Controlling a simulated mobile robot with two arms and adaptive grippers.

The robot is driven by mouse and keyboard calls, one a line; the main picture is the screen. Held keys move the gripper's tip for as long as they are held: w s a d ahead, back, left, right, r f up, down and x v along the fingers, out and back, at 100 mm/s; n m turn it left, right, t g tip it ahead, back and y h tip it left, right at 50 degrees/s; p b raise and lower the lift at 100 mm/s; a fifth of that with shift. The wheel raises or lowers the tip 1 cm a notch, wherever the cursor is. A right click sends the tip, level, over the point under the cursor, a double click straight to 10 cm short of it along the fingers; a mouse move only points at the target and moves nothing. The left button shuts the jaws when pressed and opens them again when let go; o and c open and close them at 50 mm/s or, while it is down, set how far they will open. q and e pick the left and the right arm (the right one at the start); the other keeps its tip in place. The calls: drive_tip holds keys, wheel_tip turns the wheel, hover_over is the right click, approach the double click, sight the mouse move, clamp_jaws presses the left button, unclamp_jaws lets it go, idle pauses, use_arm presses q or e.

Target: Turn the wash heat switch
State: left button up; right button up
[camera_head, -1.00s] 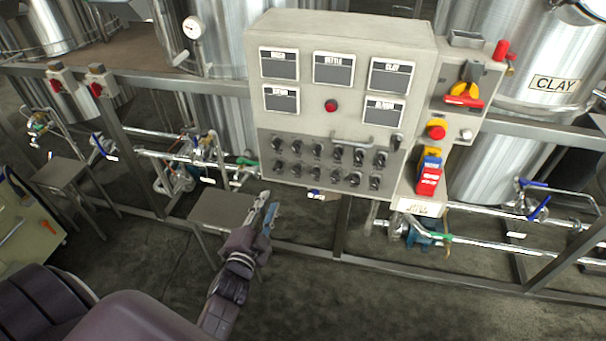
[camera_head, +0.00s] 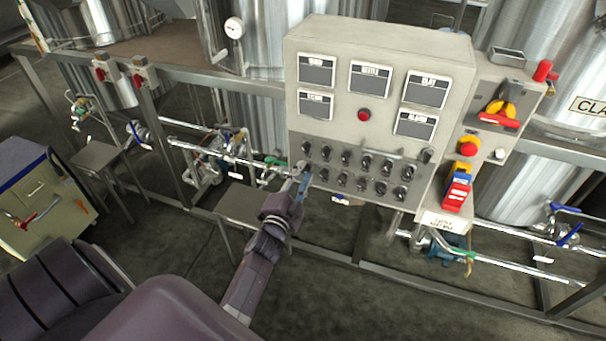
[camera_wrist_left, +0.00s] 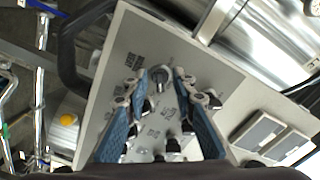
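The grey control panel (camera_head: 378,110) carries two rows of small dark rotary switches (camera_head: 365,170) along its lower part. Their labels are too small to read in the head view, so I cannot tell which one is the wash heat switch. My left gripper (camera_head: 301,174) is at the left end of these rows, close to the panel face, and hides part of the leftmost switches. In the left wrist view, its two blue-padded fingers are apart, with a dark switch knob (camera_wrist_left: 161,76) showing between the fingertips. I cannot tell whether they touch it. My right gripper is not in view.
A red lamp (camera_head: 363,115) sits mid-panel among label plates. A side box holds a red-yellow main switch (camera_head: 499,113) and a red stop button (camera_head: 468,146). Pipes and a small metal table (camera_head: 241,204) are below left. Steel tanks stand behind.

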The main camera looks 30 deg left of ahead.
use_arm(q)
clamp_jaws()
drive_tip(key=shift+n, duration=0.4)
drive_tip(key=n+p, duration=0.1)
drive_tip(key=n, duration=0.4)
drive_tip(key=n+p, duration=0.1)
drive_tip(key=n, duration=0.5)
drive_tip(key=shift+n, duration=0.4)
drive_tip(key=n, duration=1.1)
drive_tip(key=shift+d, duration=0.1)
drive_tip(key=shift+n, duration=0.3)
